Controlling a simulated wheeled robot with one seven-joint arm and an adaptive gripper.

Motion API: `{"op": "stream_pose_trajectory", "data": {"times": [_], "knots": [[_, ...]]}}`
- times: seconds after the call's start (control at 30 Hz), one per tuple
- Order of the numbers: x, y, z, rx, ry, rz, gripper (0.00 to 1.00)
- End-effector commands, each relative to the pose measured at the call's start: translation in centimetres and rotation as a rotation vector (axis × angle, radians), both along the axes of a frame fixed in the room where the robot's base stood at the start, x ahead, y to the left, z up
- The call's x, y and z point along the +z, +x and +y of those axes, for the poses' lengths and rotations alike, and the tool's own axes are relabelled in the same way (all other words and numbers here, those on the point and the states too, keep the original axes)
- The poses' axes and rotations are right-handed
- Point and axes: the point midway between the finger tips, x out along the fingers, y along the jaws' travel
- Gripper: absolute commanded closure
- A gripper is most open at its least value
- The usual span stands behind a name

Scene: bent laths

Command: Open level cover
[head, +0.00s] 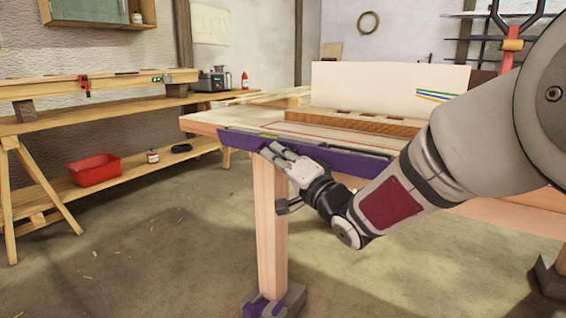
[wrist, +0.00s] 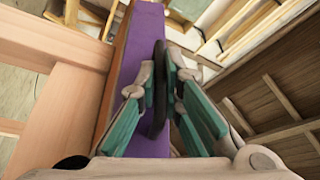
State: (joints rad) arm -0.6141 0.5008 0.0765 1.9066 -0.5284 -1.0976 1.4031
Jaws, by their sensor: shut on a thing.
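A long purple strip (head: 345,160) runs along the front edge of the workbench, with a narrow dark grey edge along its top and a small yellow-green spot near its left end. I take it to be the level; its cover is not clearly told apart. My gripper (head: 268,152) is at the left part of this strip. In the wrist view my gripper (wrist: 159,92) is shut on a thin dark piece (wrist: 158,112), which stands against the purple strip (wrist: 146,45). The fingers hide part of the piece.
The workbench (head: 205,122) stands on a wooden leg (head: 270,220) with a purple and grey foot. A white board (head: 385,88) stands on top. At left are a trestle bench (head: 75,123) and a red bin (head: 95,170) on a low shelf.

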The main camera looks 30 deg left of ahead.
Motion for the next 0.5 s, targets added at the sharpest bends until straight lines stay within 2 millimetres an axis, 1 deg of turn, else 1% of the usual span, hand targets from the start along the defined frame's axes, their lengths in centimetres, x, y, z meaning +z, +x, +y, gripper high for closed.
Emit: {"op": "stream_pose_trajectory", "data": {"times": [0.03, 0.5], "knots": [[-0.6, 0.0, -0.1, -0.002, -0.004, -0.041, 1.0], [-2.4, -0.8, -0.1, -0.004, -0.038, -0.486, 1.0]]}}
